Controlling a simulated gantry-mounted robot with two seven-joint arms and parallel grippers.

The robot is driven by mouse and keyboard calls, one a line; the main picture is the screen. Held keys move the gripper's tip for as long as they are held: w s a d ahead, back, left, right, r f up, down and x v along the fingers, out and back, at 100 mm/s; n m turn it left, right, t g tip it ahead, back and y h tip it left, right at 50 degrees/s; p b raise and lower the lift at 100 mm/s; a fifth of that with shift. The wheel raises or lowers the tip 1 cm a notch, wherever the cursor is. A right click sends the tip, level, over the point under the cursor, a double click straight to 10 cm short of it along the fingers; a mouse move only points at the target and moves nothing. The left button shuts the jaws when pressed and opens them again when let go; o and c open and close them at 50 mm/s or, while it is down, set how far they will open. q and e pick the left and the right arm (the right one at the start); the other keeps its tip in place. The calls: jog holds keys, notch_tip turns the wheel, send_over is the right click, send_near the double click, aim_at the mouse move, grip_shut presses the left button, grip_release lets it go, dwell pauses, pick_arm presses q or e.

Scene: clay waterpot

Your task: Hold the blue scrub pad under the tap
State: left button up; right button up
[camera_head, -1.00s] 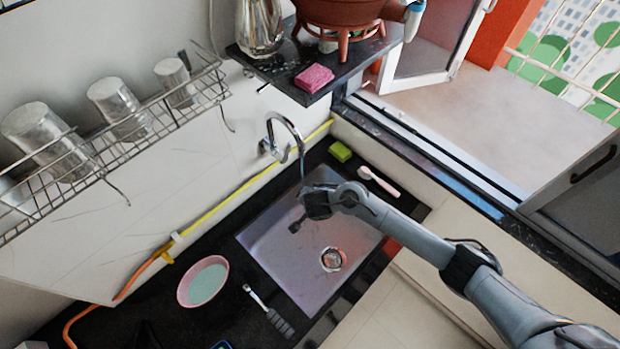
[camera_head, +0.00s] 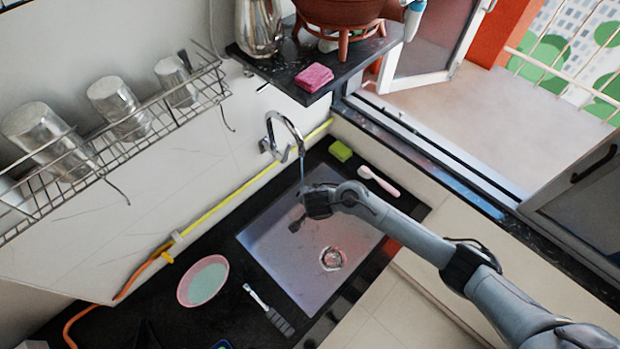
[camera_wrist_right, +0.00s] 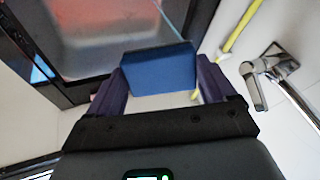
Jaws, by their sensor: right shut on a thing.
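The blue scrub pad (camera_wrist_right: 160,68) is gripped between the two fingers of my right gripper in the right wrist view. My right gripper (camera_head: 298,220) is over the sink (camera_head: 275,255) in the head view, just below the curved metal tap (camera_head: 285,122). The pad cannot be made out in the head view. The tap's base and lever (camera_wrist_right: 262,78) show at the right of the wrist view. My left gripper is not in view.
A green sponge (camera_head: 340,150) and a pinkish brush (camera_head: 378,182) lie behind the sink. A pink bowl (camera_head: 181,290) and another brush (camera_head: 270,310) are left of it. A shelf (camera_head: 305,92) with a pink sponge (camera_head: 314,77) hangs above, right of the tap.

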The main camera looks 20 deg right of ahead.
jog(key=s+a+r+p, duration=0.1)
jog(key=s+r+p, duration=0.3)
jog(key=s+p, duration=0.1)
jog(key=shift+a+p, duration=0.2)
jog(key=shift+p, duration=0.25)
jog(key=shift+w, duration=0.1)
